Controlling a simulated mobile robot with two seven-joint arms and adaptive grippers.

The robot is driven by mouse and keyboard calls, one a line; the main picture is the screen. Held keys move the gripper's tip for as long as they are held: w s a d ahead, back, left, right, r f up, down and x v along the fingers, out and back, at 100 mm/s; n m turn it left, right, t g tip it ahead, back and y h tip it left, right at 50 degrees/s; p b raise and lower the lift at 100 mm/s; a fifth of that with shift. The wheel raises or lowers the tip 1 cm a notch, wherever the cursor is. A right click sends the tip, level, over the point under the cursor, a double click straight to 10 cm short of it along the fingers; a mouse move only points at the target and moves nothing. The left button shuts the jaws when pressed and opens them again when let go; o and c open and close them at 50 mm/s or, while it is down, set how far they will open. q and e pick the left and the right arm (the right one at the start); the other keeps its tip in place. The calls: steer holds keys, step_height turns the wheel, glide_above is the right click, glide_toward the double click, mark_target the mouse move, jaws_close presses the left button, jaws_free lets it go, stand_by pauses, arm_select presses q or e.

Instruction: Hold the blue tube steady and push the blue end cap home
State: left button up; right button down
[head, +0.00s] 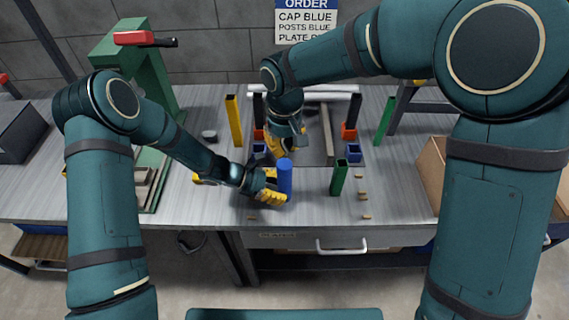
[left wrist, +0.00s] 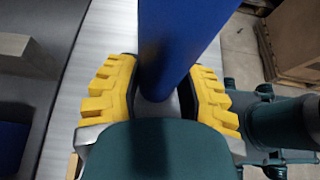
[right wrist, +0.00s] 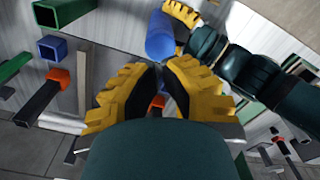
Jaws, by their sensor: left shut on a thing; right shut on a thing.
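The blue tube (head: 285,178) stands upright near the front middle of the bench. My left gripper (head: 272,186) is shut around its lower part; the left wrist view shows the tube (left wrist: 170,45) between the yellow fingers (left wrist: 155,95). My right gripper (head: 285,146) is just behind and above the tube's top, apart from it. Its fingers (right wrist: 156,75) are closed on a small piece, apparently the blue end cap (head: 287,144), mostly hidden by the fingers. The tube's end (right wrist: 160,47) shows beyond the fingertips in the right wrist view.
Green posts (head: 339,178) (head: 385,121) and a yellow post (head: 234,121) stand around the work area. A blue socket (head: 353,153) and an orange one (head: 349,132) lie to the right. A cardboard box (head: 433,165) is at the right. An order sign (head: 306,22) hangs behind.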

steer(key=shift+r, duration=0.9)
arm_select(q)
steer(key=o, duration=0.9)
steer(key=v, duration=1.2)
